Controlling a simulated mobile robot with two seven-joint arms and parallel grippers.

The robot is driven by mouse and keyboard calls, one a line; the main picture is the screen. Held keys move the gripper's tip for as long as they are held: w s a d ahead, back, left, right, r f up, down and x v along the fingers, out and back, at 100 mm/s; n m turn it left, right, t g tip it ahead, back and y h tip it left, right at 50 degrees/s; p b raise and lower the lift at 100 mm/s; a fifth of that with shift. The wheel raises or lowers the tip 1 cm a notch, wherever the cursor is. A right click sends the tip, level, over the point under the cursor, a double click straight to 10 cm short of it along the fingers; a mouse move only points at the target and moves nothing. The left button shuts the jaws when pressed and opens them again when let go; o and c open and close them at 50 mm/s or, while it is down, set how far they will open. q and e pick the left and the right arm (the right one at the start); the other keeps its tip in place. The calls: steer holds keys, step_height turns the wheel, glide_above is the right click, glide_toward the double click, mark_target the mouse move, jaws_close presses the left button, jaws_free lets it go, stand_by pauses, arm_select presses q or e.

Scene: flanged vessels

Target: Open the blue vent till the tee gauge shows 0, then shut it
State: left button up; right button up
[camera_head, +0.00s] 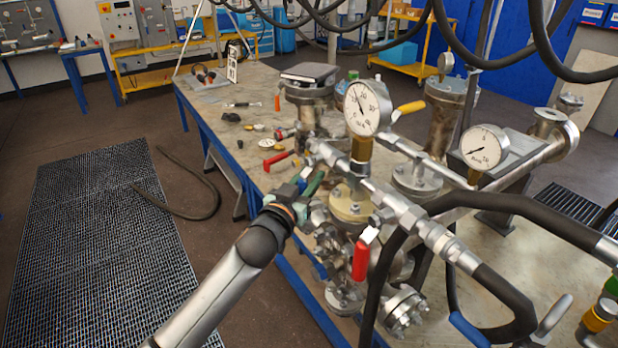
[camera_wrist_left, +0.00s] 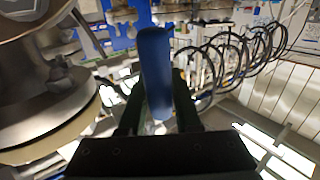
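The blue vent handle (camera_wrist_left: 155,75) stands upright between the two fingers of my left gripper (camera_wrist_left: 158,100) in the left wrist view. The fingers sit close on both sides of it and look shut on it. In the head view my left gripper (camera_head: 308,188) is at the pipework left of the tee, and its fingers mostly hide the handle. The tee gauge (camera_head: 368,108) is a round white dial above the pipe. Its needle points up and left; the figures are too small to read surely. My right gripper is not in view.
A second gauge (camera_head: 485,147) stands to the right. A red lever (camera_head: 361,258) hangs below the pipe, and a yellow lever (camera_head: 409,108) is behind it. Black hoses (camera_head: 520,205) cross the right side. Tools lie on the bench (camera_head: 215,112).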

arm_select(q)
jaws_close()
stand_by(1.0)
